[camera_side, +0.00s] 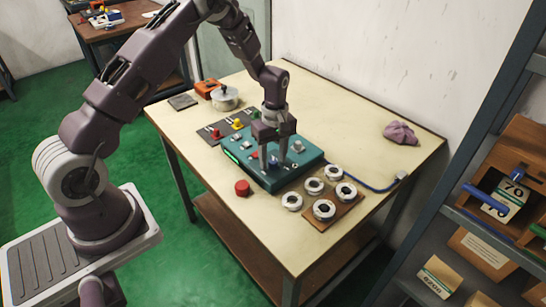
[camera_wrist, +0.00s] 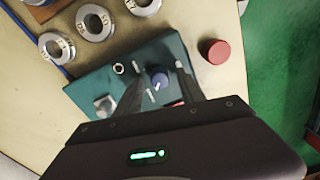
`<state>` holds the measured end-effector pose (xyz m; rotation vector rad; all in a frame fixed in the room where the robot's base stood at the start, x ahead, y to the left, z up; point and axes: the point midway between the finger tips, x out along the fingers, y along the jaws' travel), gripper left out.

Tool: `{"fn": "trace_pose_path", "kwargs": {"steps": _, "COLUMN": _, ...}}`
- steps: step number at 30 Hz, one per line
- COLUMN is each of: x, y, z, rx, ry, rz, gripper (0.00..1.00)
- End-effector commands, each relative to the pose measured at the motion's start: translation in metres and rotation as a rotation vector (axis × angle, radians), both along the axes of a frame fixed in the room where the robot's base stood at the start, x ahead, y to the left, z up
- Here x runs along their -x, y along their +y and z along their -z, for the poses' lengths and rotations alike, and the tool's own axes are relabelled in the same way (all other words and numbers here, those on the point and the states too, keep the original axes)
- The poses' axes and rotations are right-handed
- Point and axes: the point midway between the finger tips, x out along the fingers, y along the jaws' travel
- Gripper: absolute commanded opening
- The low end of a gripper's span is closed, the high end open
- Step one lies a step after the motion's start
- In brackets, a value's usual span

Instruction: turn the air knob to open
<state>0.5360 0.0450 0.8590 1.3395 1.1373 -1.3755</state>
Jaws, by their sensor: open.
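The teal control box (camera_side: 245,168) stands on the table, and its top face also shows in the wrist view (camera_wrist: 90,85). I see gaps between the fingers and the knob. The knob's labels are too small to read.
A red round piece (camera_side: 242,187) lies beside the box, at its near left corner. Several metal bearing rings (camera_side: 314,186) lie to the right, some on a brown board (camera_side: 345,208). A pot (camera_side: 225,99) and a purple cloth (camera_side: 399,133) are farther back.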

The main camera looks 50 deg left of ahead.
Motion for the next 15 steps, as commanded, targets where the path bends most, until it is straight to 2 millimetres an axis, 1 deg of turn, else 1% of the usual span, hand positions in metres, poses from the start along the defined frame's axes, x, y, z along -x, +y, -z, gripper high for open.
{"fn": "trace_pose_path", "kwargs": {"steps": 5, "x": -0.0002, "y": -0.0001, "z": -0.0001, "rx": 0.0, "ry": -0.001, "rz": 0.0, "gripper": 0.46}}
{"fn": "trace_pose_path", "kwargs": {"steps": 8, "x": -0.0002, "y": -0.0001, "z": -0.0003, "rx": 0.0, "ry": -0.001, "rz": 0.001, "gripper": 0.29}}
{"fn": "trace_pose_path", "kwargs": {"steps": 9, "x": -0.0001, "y": -0.0001, "z": -0.0003, "rx": 0.0, "ry": -0.001, "rz": 0.001, "gripper": 0.21}}
{"fn": "trace_pose_path", "kwargs": {"steps": 11, "x": -0.0002, "y": -0.0001, "z": -0.0004, "rx": 0.0, "ry": -0.001, "rz": 0.001, "gripper": 0.09}}
{"fn": "trace_pose_path", "kwargs": {"steps": 12, "x": -0.0002, "y": -0.0001, "z": -0.0004, "rx": 0.0, "ry": -0.001, "rz": 0.001, "gripper": 0.01}}
{"fn": "trace_pose_path", "kwargs": {"steps": 15, "x": -0.0002, "y": -0.0001, "z": -0.0005, "rx": 0.0, "ry": -0.001, "rz": 0.001, "gripper": 0.0}}
